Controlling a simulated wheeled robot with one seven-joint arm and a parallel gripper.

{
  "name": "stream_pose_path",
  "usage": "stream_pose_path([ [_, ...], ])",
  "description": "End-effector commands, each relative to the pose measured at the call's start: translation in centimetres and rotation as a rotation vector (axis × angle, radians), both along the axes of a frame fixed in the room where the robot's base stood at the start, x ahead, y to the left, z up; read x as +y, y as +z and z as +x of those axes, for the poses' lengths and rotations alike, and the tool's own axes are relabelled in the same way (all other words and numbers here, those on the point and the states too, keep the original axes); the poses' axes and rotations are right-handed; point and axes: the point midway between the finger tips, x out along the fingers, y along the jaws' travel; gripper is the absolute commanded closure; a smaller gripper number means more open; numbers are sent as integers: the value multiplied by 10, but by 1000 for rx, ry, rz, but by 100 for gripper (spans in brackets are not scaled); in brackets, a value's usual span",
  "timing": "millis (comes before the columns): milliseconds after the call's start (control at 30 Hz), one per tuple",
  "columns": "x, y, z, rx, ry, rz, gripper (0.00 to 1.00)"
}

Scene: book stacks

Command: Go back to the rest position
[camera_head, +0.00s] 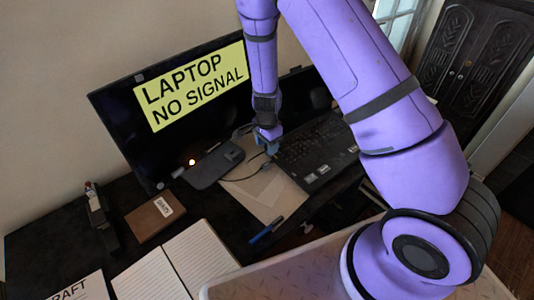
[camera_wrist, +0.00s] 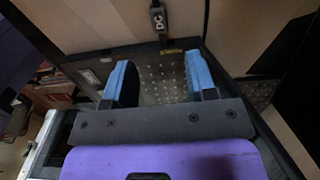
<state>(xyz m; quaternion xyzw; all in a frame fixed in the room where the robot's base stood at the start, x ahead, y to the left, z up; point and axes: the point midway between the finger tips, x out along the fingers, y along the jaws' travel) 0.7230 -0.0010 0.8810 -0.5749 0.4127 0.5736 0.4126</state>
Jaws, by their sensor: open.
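My gripper (camera_head: 266,143) is at the left edge of the open black laptop (camera_head: 318,148), low over the desk, with its fingers pointing down. The wrist view shows its two blue fingers (camera_wrist: 160,82) apart, with nothing held between them. A dark dotted surface lies beyond and between the fingers. A black plug marked DC (camera_wrist: 158,18) is ahead of the fingers, apart from them. Whether the fingertips touch the laptop or a cable is too small to tell in the head view. My purple arm reaches in from the right.
A black monitor (camera_head: 115,113) stands behind, showing "LAPTOP NO SIGNAL". A dark device (camera_head: 214,165) with cables, papers (camera_head: 262,192), a blue pen (camera_head: 266,231), an open notebook (camera_head: 172,268) and a brown box (camera_head: 154,217) lie on the dark desk. A pale patterned surface (camera_head: 285,265) is in front.

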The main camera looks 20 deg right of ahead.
Motion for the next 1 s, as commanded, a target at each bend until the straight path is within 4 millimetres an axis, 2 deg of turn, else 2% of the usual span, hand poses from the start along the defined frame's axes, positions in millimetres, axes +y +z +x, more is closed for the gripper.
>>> stream_pose_path([
  [200,0,13,-1,1,0,0,48],
  [767,0,18,0,-3,5,5,48],
  [867,2,35,1,-14,31,25,48],
  [1000,5,79,-1,-42,107,72,48],
])
